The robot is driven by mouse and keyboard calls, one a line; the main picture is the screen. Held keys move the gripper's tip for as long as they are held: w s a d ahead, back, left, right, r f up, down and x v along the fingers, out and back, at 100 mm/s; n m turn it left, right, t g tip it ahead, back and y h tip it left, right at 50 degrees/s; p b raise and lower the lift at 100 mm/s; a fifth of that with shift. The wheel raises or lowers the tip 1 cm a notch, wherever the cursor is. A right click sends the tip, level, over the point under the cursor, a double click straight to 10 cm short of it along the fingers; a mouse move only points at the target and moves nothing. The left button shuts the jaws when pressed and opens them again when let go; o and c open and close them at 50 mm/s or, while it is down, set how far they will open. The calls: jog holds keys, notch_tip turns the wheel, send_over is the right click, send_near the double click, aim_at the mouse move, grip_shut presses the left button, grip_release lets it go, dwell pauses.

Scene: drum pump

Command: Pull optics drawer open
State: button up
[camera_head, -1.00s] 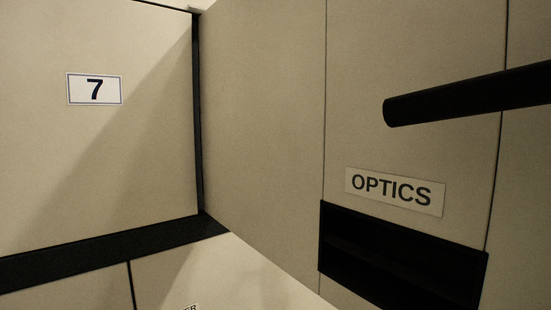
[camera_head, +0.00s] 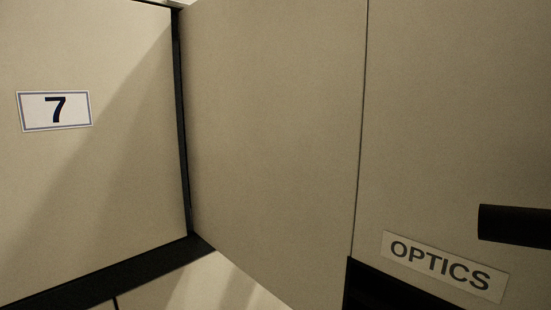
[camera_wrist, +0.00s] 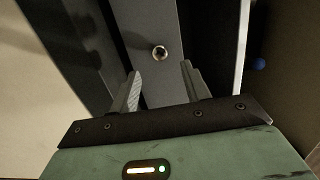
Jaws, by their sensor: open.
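The OPTICS label (camera_head: 440,267) sits on a beige front panel (camera_head: 450,130) at the right of the head view. Directly below it is a dark recess (camera_head: 385,288), cut off by the bottom edge. In the wrist view my gripper (camera_wrist: 161,82) is open, with its two fingers apart and nothing held between them. Beyond the fingertips is a dark grey surface (camera_wrist: 150,25) with a round metal fastener (camera_wrist: 160,53) between the fingers. I cannot tell whether the fingers touch that surface. My gripper is not seen in the head view.
A black rounded bar (camera_head: 515,225) juts in from the right edge of the head view, beside the label. A beige panel marked 7 (camera_head: 55,111) stands at the left. The wrist view shows a small blue round thing (camera_wrist: 259,63) and a pale strip (camera_wrist: 241,50) at right.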

jog(key=p+x, duration=0.2)
jog(key=x, duration=0.4)
jog(key=shift+r, duration=0.15)
jog(key=shift+w+a+p, duration=0.3)
jog(key=shift+a+p, duration=0.05)
jog(key=shift+a, duration=0.15)
grip_shut()
